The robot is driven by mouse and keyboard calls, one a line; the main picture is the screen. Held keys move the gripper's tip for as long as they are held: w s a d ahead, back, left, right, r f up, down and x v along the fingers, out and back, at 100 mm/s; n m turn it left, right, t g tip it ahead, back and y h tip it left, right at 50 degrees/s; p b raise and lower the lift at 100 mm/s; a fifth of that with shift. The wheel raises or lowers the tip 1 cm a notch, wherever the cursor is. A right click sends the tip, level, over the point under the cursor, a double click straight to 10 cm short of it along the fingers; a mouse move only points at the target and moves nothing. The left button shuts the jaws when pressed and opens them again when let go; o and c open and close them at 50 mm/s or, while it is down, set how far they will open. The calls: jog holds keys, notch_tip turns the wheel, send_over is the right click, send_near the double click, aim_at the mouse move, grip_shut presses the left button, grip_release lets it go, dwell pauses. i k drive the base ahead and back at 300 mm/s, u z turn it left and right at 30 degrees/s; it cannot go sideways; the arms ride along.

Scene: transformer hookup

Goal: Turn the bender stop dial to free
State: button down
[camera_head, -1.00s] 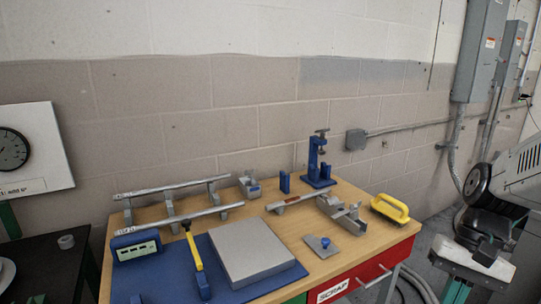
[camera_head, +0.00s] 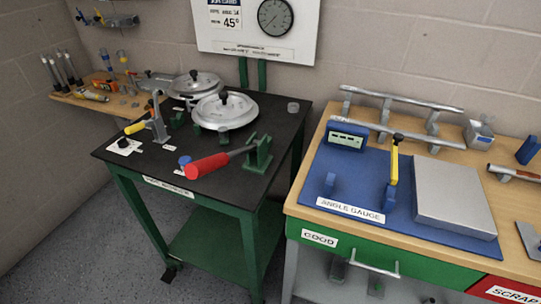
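The bender stands on a black-topped green table (camera_head: 110,158) in the left half of the view. It has two round silver discs with black knobs, the front disc (camera_head: 225,115) and the rear disc (camera_head: 190,84). A small dark knob (camera_head: 123,143) sits on a white label plate at the table's left corner, and a blue knob (camera_head: 185,161) sits near the front edge. Either could be the stop dial; the lettering is too small to read, so its setting cannot be told. My gripper is not in view.
A red-handled lever (camera_head: 210,164) sticks out over the table's front. A yellow-handled clamp (camera_head: 140,126) stands at left. The job board with a round gauge (camera_head: 275,17) is behind. A wooden bench (camera_head: 305,198) with a blue angle-gauge mat stands right. Floor in front is open.

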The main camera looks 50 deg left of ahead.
aim_at(123, 143)
jog(key=u, duration=1.95)
jog(key=k, duration=0.35)
jog(key=u, duration=0.35)
jog(key=i, duration=0.9)
jog(key=z, duration=0.15)
